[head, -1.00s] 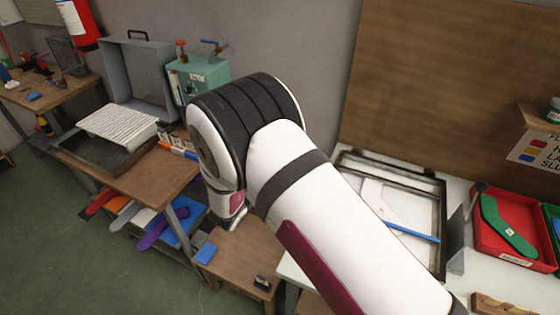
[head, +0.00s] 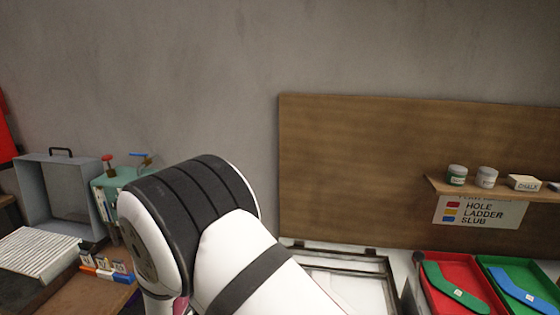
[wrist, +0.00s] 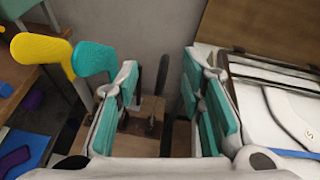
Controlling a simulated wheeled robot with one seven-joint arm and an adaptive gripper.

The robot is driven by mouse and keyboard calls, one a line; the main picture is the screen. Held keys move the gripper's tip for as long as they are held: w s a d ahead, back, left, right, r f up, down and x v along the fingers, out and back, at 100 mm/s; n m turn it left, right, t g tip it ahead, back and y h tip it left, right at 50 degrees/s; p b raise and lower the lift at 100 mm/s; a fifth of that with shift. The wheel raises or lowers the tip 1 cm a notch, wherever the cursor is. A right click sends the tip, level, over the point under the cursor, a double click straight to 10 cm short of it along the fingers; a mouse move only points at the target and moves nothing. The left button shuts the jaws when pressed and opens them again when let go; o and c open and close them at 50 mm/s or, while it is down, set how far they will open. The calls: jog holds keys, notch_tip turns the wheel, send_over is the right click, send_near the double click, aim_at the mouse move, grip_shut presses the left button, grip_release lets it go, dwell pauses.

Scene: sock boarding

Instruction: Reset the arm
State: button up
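My gripper (wrist: 160,88) shows in the wrist view with its two teal-padded fingers well apart. It is open, and nothing is held between the pads. Past the fingers I see brown wooden surfaces and the grey wall. My white and black arm (head: 245,265) fills the lower left middle of the head view, bent at a high elbow. My gripper itself is out of the head view.
A dark frame (head: 340,252) lies on the white table, beside a red tray (head: 434,292) with a green sock shape. A wooden backboard (head: 360,170) stands behind. A grey case (head: 62,190) and teal cabinet (head: 112,181) stand left. Yellow (wrist: 40,48) and teal (wrist: 95,58) shapes are left of my gripper.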

jog(key=w+d+r+n+g+y, duration=0.1)
jog(key=w+d+r+n, duration=0.15)
jog(key=r, duration=0.25)
jog(key=w+d+r+n+y, duration=0.1)
jog(key=r+n+y, duration=0.15)
jog(key=r, duration=0.35)
jog(key=s+d+r+n+g+y, duration=0.1)
jog(key=s+d+r+n+g, duration=0.1)
jog(key=d+r+n, duration=0.45)
jog(key=s+d+r+n+g+y, duration=0.1)
jog(key=s+d+r+n, duration=0.2)
jog(key=d+r+n, duration=0.4)
jog(key=s+d+r+n+g+h, duration=0.1)
jog(key=s+d+n+g+h, duration=0.1)
jog(key=s+d+n, duration=0.6)
jog(key=s+d+r+n+g+h+b, duration=0.1)
jog(key=s+d+n+g+h, duration=0.1)
jog(key=s+d+n, duration=0.6)
jog(key=s+d, duration=0.6)
jog(key=s, duration=0.6)
jog(key=shift+d+r+n, duration=0.25)
jog(key=shift+n, duration=0.1)
